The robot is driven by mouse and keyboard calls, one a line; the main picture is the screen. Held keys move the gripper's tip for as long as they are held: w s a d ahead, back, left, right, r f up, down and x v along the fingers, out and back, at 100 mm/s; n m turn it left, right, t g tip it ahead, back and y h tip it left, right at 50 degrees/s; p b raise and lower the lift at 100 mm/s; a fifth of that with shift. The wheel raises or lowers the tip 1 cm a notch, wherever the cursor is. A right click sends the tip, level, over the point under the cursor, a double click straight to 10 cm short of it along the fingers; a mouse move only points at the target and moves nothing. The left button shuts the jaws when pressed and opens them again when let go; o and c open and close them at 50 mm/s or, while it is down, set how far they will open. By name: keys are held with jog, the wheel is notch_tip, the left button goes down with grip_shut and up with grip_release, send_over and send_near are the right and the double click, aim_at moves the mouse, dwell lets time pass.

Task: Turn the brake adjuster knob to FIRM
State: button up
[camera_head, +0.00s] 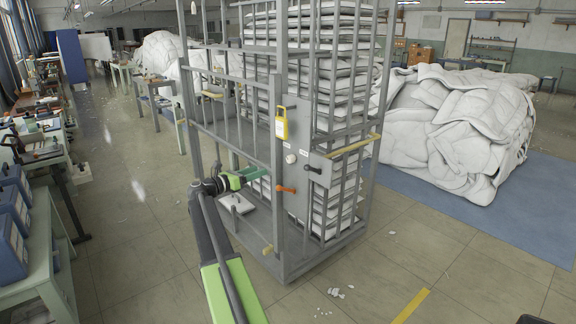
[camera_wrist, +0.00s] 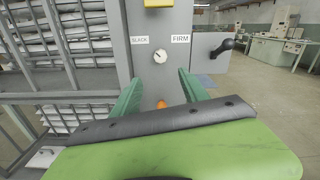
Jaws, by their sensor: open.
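The brake adjuster knob (camera_wrist: 160,55) is a small white round knob on a grey upright panel, with a dark pointer mark toward its upper left. A SLACK label (camera_wrist: 139,40) is at its upper left and a FIRM label (camera_wrist: 180,38) at its upper right. My gripper (camera_wrist: 160,84) has green fingers spread apart and empty, below the knob in the wrist view. In the head view my gripper (camera_head: 258,173) is left of the post, lower than the knob, apart from it.
An orange handle (camera_head: 286,189) sits below the knob, partly hidden in the wrist view. A black handle (camera_head: 313,169) is to its right, a yellow padlock-like piece (camera_head: 281,124) above. Cage bars (camera_head: 230,125) stand left. White duvet heaps (camera_head: 455,130) lie behind right.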

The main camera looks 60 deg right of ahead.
aim_at(288, 160)
jog(key=x, duration=1.6)
jog(key=shift+d+f, duration=0.1)
jog(key=shift+d, duration=0.05)
jog(key=shift+s, duration=0.1)
